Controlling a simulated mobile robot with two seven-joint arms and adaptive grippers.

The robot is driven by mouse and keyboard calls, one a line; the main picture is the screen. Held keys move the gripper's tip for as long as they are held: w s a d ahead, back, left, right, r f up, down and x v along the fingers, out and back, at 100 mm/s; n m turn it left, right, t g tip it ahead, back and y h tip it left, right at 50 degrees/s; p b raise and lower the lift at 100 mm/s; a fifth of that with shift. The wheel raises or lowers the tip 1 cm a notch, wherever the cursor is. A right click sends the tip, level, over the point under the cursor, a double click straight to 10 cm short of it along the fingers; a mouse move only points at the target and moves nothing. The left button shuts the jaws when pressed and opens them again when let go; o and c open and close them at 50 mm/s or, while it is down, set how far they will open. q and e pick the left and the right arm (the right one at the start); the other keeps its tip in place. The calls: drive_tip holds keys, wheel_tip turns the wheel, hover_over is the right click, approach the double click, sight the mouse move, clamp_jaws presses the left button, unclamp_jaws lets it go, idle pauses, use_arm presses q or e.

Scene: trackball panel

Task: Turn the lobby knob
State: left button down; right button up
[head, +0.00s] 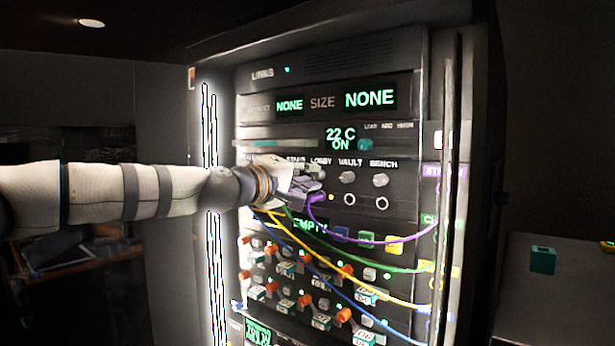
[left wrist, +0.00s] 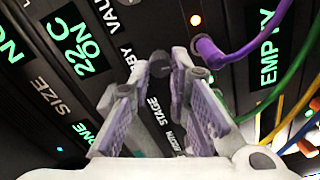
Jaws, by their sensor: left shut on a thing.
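The lobby knob (left wrist: 160,63) is a dark round knob beside the partly hidden LOBBY label in the left wrist view. My left gripper (left wrist: 162,72) has its two fingertips closed on either side of it. In the head view my left gripper (head: 308,184) reaches in from the left to the knob row, just below the LOBBY label (head: 321,162). The gripper hides most of the knob there, so its pointer angle cannot be read. My right gripper is not in view.
The vault knob (head: 348,177) and bench knob (head: 380,180) sit just to the right. A purple cable (head: 345,236) is plugged in close below the gripper. Green, yellow and blue cables hang across the lower panel. A vertical rail (head: 447,180) stands at the right edge.

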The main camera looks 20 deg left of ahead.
use_arm(q)
drive_tip(key=shift+f+n, duration=0.1)
drive_tip(key=shift+n, duration=0.5)
drive_tip(key=c, duration=1.5)
unclamp_jaws()
drive_tip(key=v, duration=1.2)
